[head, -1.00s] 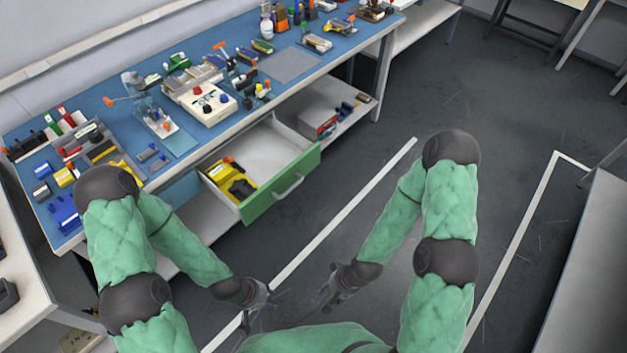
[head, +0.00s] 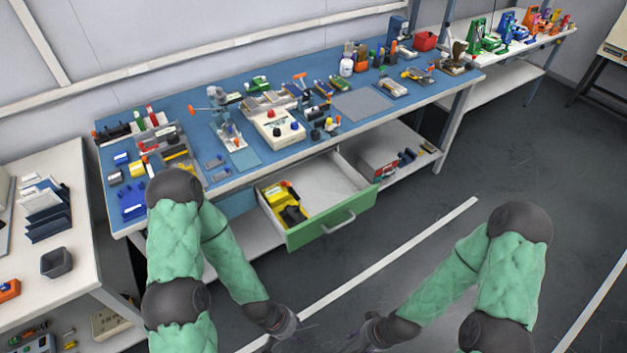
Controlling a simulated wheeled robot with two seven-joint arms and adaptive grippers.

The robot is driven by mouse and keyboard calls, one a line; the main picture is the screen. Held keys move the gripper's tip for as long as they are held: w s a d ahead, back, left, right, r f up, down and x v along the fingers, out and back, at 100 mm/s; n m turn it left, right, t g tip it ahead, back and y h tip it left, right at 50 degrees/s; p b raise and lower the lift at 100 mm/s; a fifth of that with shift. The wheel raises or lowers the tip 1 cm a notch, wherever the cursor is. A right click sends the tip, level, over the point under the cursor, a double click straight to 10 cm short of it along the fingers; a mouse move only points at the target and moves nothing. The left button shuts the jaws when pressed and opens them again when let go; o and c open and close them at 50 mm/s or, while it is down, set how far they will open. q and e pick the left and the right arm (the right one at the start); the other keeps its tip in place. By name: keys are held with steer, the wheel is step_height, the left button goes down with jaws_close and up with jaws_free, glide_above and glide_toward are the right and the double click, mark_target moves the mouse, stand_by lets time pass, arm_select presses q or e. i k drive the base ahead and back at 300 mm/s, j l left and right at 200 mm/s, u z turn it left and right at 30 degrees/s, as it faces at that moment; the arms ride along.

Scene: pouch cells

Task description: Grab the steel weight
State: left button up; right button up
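I cannot pick out the steel weight for certain. Two small grey blocks (head: 215,163) lie on the blue bench top at the left, too small to identify. My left gripper (head: 291,331) is low in the picture, over the floor in front of the bench and apart from everything on it. My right gripper (head: 359,341) is at the bottom edge, to the right of the left one and partly cut off. Both look empty, but their fingers are too small and dark to show whether they are open.
The blue bench (head: 290,165) is crowded with tools and bins. A green-fronted drawer (head: 335,222) stands open toward me with yellow items (head: 287,204) inside. A grey mat (head: 362,104) on the bench is bare. A white side table (head: 75,215) stands left. Floor at right is clear.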

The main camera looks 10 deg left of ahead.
mark_target(221, 97)
steer(key=u, duration=0.8)
steer(key=i+l+u, duration=0.15)
steer(key=u, duration=0.25)
steer(key=i+l+u, duration=0.2)
steer(key=u, duration=0.15)
steer(key=i+l+u, duration=0.25)
steer(key=u, duration=0.15)
steer(key=i+l+u, duration=0.15)
steer(key=l+u, duration=0.2)
